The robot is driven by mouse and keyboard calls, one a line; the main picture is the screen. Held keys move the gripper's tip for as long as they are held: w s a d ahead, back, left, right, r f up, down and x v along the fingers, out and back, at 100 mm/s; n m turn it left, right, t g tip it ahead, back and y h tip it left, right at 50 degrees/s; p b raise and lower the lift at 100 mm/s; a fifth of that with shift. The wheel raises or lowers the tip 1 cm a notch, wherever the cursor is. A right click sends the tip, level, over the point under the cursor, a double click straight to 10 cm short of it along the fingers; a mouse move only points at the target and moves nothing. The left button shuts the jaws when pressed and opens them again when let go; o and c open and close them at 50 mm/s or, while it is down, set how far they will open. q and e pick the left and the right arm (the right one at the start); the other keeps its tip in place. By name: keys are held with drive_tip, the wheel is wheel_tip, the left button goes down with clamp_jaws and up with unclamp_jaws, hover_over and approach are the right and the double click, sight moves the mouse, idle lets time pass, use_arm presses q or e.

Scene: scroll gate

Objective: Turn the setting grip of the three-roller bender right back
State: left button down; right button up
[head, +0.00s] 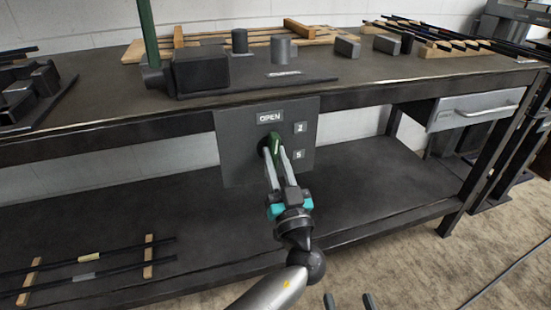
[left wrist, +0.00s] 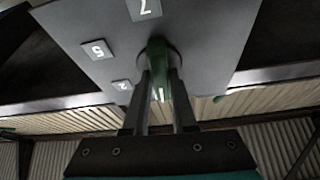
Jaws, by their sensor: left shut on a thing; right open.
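The green setting grip (head: 277,142) sticks out from a dark grey panel (head: 240,160) on the front of the workbench. The panel has an "OPEN" label and labels "2" and "5" in the head view. In the left wrist view the grip (left wrist: 157,62) stands between the fingers, near labels "7", "5" and "2". My left gripper (head: 279,156) is shut on the grip, and its fingers hide part of it. My right gripper (head: 348,301) is open and empty at the bottom edge, well away from the panel.
On the bench top (head: 370,75) stand a dark machine block (head: 200,70) with a green upright bar, several metal cylinders and blocks, and rods on wood. A drawer (head: 475,108) hangs at right. The lower shelf (head: 370,185) is clear right of the panel.

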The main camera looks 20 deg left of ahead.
use_arm(q)
drive_tip(key=shift+a+r+n, duration=0.1)
drive_tip(key=shift+n, duration=0.5)
drive_tip(key=c, duration=0.7)
unclamp_jaws()
drive_tip(key=shift+f, duration=0.2)
